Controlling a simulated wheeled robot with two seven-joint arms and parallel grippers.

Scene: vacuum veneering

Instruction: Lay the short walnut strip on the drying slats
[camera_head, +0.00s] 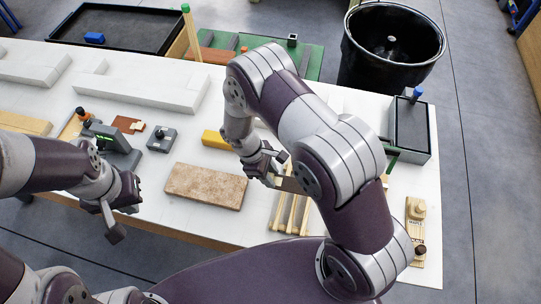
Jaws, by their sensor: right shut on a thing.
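My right gripper (273,178) is shut on the short walnut strip (291,185), a thin brown piece that sticks out to the right of the fingers. My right forearm hides its far end. The strip is over the upper end of the drying slats (284,212), pale wooden bars on the white table. I cannot tell whether it touches them. My arm also covers the right part of the slats. My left gripper (113,230) hangs at the table's front edge, away from the slats; its finger opening cannot be made out.
A brown speckled slab (205,186) lies left of the slats, with a yellow block (214,139) behind it. A grey tray (410,130) stands at the right, and a wooden board (416,225) lies near the right edge. A black bin (391,45) stands behind the table.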

